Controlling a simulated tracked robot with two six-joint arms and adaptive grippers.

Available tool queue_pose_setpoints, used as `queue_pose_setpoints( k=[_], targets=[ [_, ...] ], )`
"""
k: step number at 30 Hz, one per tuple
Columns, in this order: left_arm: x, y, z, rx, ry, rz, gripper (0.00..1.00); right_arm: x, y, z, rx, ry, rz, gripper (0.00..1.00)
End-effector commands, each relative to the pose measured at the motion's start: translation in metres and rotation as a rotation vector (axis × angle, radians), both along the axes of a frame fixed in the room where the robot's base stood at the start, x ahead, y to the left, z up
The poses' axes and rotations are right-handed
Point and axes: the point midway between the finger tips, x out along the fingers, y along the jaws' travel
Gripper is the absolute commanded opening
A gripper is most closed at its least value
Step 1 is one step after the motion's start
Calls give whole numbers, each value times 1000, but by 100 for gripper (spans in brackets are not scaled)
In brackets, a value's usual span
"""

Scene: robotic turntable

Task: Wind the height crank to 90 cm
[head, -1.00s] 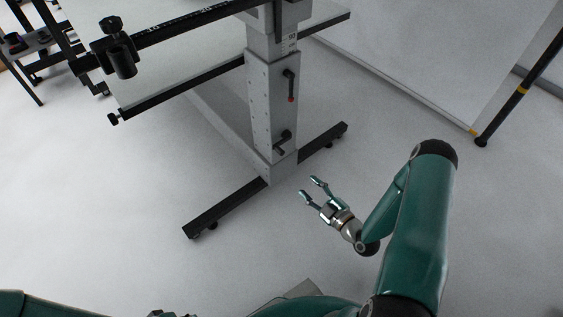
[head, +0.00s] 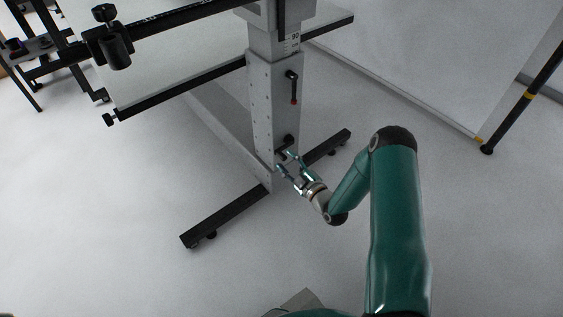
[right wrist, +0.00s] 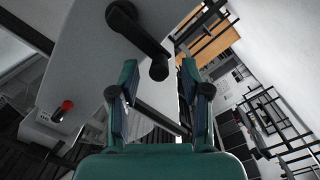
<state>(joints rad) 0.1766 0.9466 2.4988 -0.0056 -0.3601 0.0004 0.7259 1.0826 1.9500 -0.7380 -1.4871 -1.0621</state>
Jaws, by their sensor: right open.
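The black height crank (head: 287,142) sits low on the grey column (head: 263,105) of the stand. In the right wrist view the crank (right wrist: 140,35) shows large, its handle end pointing toward my gripper. My right gripper (head: 285,162) is open, close below the crank in the head view. In the right wrist view its two fingers (right wrist: 159,68) stand apart, with the handle end between or just beyond the tips; I cannot tell whether they touch. A height scale (head: 294,40) with the figure 90 is near the column's top. My left gripper is out of view.
A red-tipped lever (head: 293,88) hangs on the column above the crank. Black feet (head: 225,216) spread from the column base. The white tabletop (head: 170,62) and its black rails overhang on the left. A black pole (head: 520,95) stands right. The floor in front is clear.

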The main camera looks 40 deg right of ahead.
Motion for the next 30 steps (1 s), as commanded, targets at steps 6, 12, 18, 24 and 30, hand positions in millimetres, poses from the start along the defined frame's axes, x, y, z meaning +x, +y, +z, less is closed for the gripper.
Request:
queue_pose_setpoints(
  k=[6,12,18,24,30],
  targets=[
    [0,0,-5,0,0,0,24,19,0,0,0,-1,-1,47],
    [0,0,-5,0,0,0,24,21,0,0,1,0,-1,47],
    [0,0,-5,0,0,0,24,21,0,0,1,0,-1,32],
    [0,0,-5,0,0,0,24,20,0,0,1,0,-1,0],
    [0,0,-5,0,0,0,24,20,0,0,1,1,-1,0]
  ],
)
